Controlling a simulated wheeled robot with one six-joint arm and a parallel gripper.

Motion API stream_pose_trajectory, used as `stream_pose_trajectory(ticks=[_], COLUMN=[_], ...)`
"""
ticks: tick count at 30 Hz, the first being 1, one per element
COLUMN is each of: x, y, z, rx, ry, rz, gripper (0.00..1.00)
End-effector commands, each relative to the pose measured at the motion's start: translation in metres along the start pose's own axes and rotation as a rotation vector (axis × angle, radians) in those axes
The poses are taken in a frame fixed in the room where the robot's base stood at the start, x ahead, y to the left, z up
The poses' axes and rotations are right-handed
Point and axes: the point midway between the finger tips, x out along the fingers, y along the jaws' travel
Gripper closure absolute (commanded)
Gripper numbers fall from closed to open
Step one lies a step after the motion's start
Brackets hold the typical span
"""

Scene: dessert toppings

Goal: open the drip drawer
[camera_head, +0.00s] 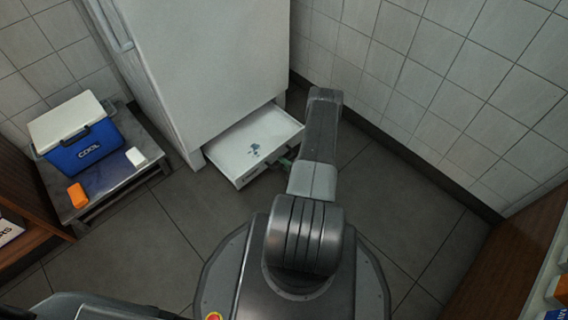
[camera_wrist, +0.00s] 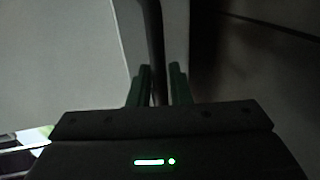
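The white drip drawer (camera_head: 230,160) sticks out from under the tall white cabinet, well out over the floor, with dark blue spots on its inside bottom. My gripper (camera_head: 287,163) is at the drawer's front, mostly hidden behind my arm in the head view. In the wrist view the two green fingers of my gripper (camera_wrist: 160,85) stand on either side of a dark handle bar (camera_wrist: 155,35) and appear closed on it. The pale drawer front (camera_wrist: 128,30) lies beside the bar.
The white cabinet (camera_head: 205,65) stands against the tiled wall. Left of it, a low metal table (camera_head: 120,180) holds a blue cooler (camera_head: 85,148), an orange item (camera_head: 77,195) and a small white item (camera_head: 135,157). The grey floor (camera_head: 150,240) before the drawer's left side is clear.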

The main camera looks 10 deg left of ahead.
Motion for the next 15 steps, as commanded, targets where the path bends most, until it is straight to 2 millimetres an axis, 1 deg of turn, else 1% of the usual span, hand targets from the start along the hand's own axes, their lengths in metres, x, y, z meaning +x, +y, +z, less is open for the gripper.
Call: stream_pose_trajectory(ticks=[2,10,13,15], x=[0.000,-0.001,-0.006,-0.014], y=[0.000,0.000,0.001,0.001], z=[0.000,0.000,0.001,0.001], rx=[0.000,0.000,0.001,0.003], ry=[0.000,-0.001,-0.002,-0.004], rz=[0.000,0.000,0.000,-0.001], gripper=[0.71,0.71,0.71,0.71])
